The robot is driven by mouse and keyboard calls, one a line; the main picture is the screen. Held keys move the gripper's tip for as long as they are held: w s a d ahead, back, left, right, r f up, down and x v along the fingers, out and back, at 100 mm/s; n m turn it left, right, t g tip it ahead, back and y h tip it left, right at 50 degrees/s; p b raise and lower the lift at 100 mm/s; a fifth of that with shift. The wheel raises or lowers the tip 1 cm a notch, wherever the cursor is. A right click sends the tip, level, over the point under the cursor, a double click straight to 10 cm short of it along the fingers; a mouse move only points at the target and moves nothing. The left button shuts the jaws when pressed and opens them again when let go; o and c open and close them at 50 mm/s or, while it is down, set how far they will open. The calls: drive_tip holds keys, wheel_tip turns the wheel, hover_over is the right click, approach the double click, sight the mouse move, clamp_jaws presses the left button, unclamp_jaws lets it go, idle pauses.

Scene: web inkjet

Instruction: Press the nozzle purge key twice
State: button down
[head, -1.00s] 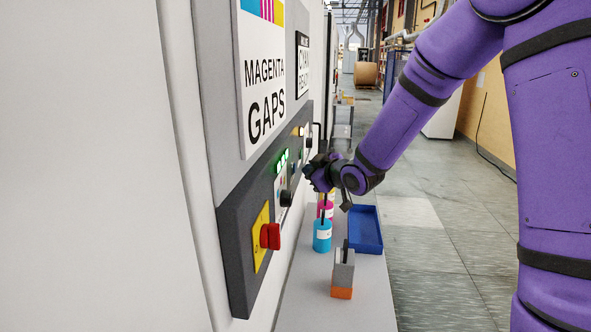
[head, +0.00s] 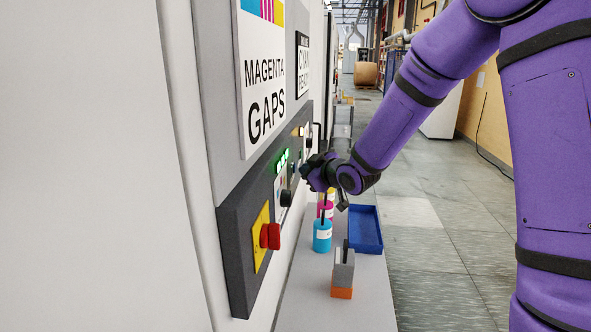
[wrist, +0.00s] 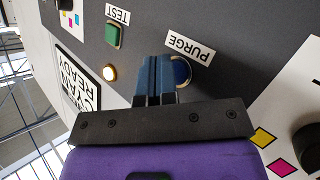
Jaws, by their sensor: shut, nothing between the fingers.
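The nozzle purge key (wrist: 183,72) is a round blue button with a pale rim on the dark panel, beside the PURGE label (wrist: 189,51) in the wrist view. My gripper (wrist: 158,62) is shut and empty, its blue-grey fingers over the key's left part and hiding it. I cannot tell whether the fingertips touch the key or how far in it is. In the head view my gripper (head: 305,168) is close against the control panel (head: 237,262), and the key is hidden there.
A green TEST button (wrist: 114,35) and a lit lamp (wrist: 110,73) are near the key. A red knob (head: 270,236) sticks out nearer. Below, the shelf (head: 317,300) holds a cyan bottle (head: 322,238), a blue tray (head: 379,236) and a grey-orange block (head: 343,272).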

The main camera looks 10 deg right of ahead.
drive_tip(key=shift+w+a, duration=0.15)
drive_tip(key=shift+a, duration=0.25)
idle(0.5)
drive_tip(key=shift+d, duration=0.15)
drive_tip(key=shift+s+d, duration=0.35)
drive_tip(key=shift+d, duration=0.3)
drive_tip(key=shift+d, duration=0.1)
drive_tip(key=shift+s+d, duration=0.3)
drive_tip(key=shift+d, duration=0.45)
drive_tip(key=shift+s+d, duration=0.35)
drive_tip(key=shift+d, duration=0.35)
drive_tip(key=shift+s+d, duration=0.3)
drive_tip(key=shift+d, duration=0.45)
idle(1.2)
